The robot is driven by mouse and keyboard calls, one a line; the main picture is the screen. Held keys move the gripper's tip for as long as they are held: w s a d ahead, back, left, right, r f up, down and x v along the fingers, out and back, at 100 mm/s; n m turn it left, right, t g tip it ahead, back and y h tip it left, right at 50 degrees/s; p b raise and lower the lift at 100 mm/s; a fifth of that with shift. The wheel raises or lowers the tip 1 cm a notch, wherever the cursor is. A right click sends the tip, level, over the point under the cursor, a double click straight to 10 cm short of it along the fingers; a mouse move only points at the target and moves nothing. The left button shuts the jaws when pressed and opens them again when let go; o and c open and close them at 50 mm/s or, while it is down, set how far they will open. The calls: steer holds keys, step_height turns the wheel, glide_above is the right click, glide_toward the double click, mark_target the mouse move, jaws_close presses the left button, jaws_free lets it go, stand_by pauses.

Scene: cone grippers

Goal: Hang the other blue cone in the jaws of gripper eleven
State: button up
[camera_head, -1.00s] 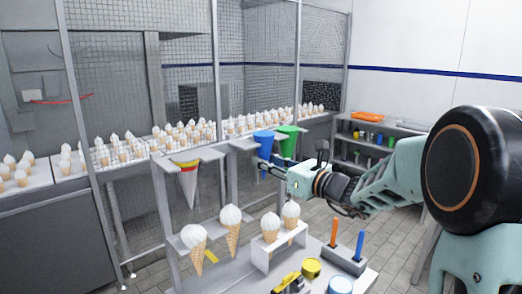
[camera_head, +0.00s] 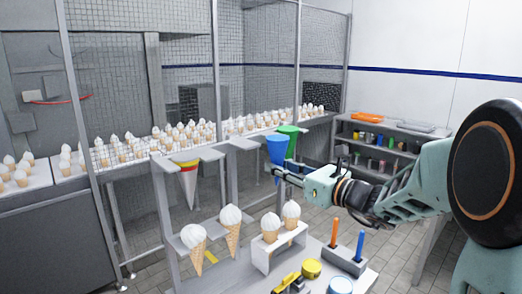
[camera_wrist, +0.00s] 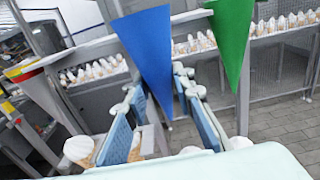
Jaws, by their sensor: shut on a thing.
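A blue cone (camera_head: 277,147), wide end up and point down, is between the fingers of my gripper (camera_head: 278,171). In the wrist view, the blue cone (camera_wrist: 150,50) hangs between the two blue-padded fingers of my gripper (camera_wrist: 160,98), which is shut on it. A green cone (camera_head: 289,136) hangs just behind and to the right of it. It stands close beside the blue cone in the wrist view (camera_wrist: 232,35). The grey jaws (camera_head: 243,144) left of the blue cone look empty. I cannot read a number eleven on any holder.
A red, yellow and white striped cone (camera_head: 187,182) hangs in jaws at left. Ice-cream cones (camera_head: 195,238) are on the lower stand, with a white rack (camera_head: 279,252) beside them. Orange and blue sticks (camera_head: 334,232) stand at front right. A shelf (camera_head: 385,150) is behind.

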steer(key=shift+v, duration=1.15)
